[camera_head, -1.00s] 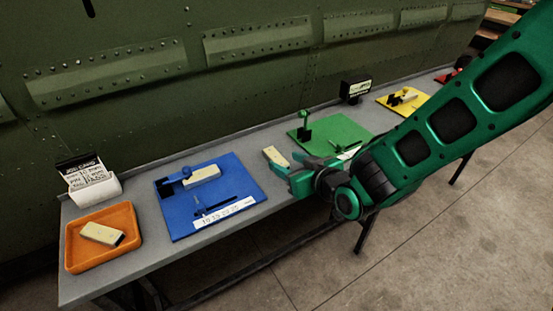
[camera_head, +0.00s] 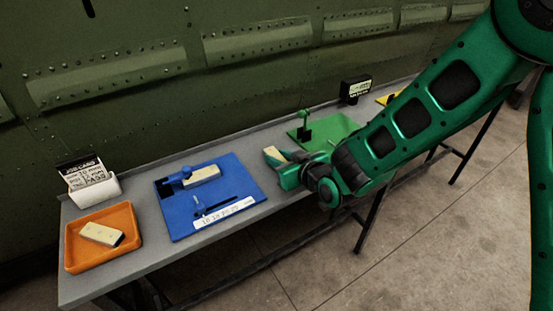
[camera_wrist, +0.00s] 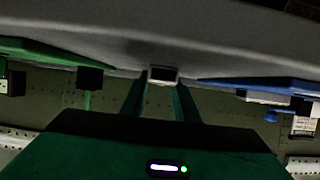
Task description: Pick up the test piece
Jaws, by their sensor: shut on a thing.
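The test piece (camera_head: 274,155) is a small cream block at the bench, between the blue and green boards. My gripper (camera_head: 281,164) is shut on it, with the fingers on either side. In the wrist view the end of the test piece (camera_wrist: 163,75) shows between the two dark green fingers (camera_wrist: 160,98). The piece is close to the grey bench top; I cannot tell whether it still touches it. Part of it is hidden by the fingers.
A blue board (camera_head: 177,219) with a clamp and cream block lies left of my gripper. A green board (camera_head: 345,125) lies right of it. An orange tray (camera_head: 72,258) holds another cream block. A card holder (camera_head: 95,190) stands behind it. The riveted green fuselage (camera_head: 130,110) rises behind the bench.

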